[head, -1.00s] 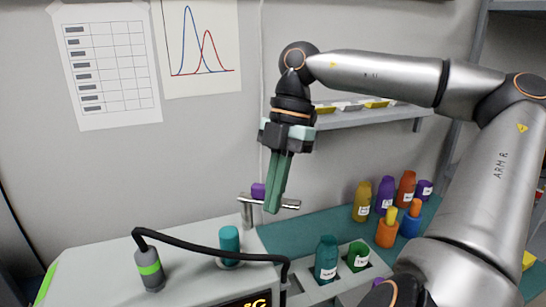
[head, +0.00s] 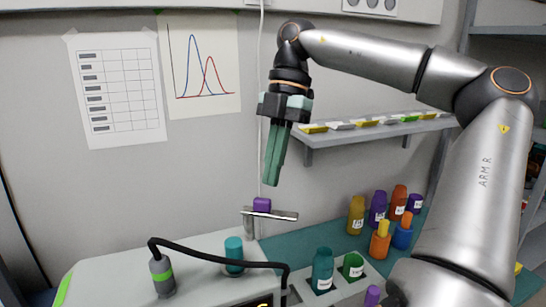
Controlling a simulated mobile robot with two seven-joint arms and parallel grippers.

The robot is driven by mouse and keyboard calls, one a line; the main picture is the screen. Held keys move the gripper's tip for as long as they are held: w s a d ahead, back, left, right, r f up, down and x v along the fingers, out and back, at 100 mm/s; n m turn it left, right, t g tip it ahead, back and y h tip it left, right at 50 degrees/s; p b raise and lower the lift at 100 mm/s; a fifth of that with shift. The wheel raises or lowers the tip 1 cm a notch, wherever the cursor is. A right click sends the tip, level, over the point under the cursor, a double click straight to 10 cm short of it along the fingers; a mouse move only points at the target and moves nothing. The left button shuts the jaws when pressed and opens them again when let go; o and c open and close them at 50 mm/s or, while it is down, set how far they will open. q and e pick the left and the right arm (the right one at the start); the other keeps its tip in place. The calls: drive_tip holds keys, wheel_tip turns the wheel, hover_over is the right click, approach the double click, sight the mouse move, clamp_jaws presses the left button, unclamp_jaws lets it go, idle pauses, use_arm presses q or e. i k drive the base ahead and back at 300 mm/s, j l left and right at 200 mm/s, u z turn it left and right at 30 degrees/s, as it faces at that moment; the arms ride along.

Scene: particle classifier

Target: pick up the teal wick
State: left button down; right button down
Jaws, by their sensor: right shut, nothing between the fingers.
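A teal cylinder (head: 234,249) stands upright on top of the light grey machine (head: 115,272), partly behind a black hose; it looks like the teal wick. A small purple piece (head: 262,204) sits on a metal crossbar (head: 271,214) on a post behind the machine. My right gripper (head: 270,183) points down with its green fingers together and empty, a little above the purple piece and up and right of the teal cylinder. My left gripper is not in view.
A teal bottle (head: 322,268) and a green container (head: 351,265) stand in slots at the machine's right. Several coloured bottles (head: 378,208) stand on the teal mat (head: 290,243). A wall shelf (head: 375,133) is right of my gripper. The black hose (head: 215,258) arches over the machine.

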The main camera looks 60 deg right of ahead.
sight(236, 270)
drive_tip(key=k, duration=1)
